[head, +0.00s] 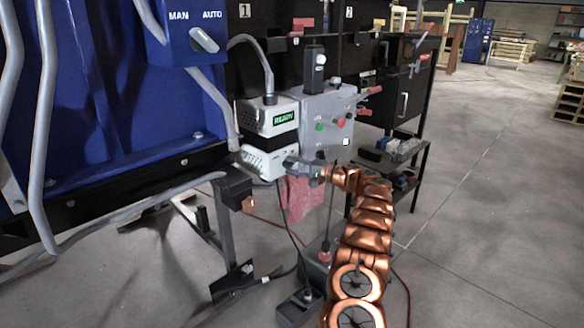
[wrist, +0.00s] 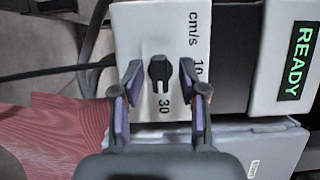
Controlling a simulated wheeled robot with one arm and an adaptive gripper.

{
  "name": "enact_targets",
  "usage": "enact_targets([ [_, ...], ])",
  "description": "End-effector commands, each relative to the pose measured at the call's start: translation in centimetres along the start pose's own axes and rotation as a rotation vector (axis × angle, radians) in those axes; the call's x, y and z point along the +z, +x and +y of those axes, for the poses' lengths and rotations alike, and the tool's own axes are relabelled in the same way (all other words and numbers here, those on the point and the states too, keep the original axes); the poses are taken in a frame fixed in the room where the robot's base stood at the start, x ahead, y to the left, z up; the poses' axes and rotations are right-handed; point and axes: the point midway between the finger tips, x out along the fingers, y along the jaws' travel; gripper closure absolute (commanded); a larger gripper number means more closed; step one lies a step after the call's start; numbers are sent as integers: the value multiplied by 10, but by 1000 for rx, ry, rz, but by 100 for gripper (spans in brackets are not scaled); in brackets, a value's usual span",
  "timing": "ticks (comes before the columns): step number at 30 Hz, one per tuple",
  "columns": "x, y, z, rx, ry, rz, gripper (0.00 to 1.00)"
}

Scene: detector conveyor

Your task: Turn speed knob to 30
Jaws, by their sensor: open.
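The black speed knob (wrist: 159,73) sits on a white panel (wrist: 140,28) in the wrist view. The panel is printed with "cm/s", "10" and "30". The "30" lies just below the knob in this view and the "10" lies to its right. My gripper (wrist: 159,68) is open, with one finger to each side of the knob and a visible gap on both sides. In the head view my gripper (head: 314,171) is at the lower white box (head: 262,163), and the knob is not distinguishable there.
A green READY display (head: 284,117) is on the upper white box; it also shows in the wrist view (wrist: 301,62). A grey control box (head: 335,105) with coloured buttons stands close behind. A red cloth (head: 300,198) hangs below. Cables run nearby. Open floor lies right.

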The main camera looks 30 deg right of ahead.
Motion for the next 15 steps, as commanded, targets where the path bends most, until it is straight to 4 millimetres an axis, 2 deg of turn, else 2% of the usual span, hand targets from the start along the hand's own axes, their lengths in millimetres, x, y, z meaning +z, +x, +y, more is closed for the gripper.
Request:
enact_targets([
  [4,-1,-5,0,0,-1,2,58],
  [8,-1,-18,-1,1,-1,4,58],
  [15,0,-63,-1,-1,0,0,58],
])
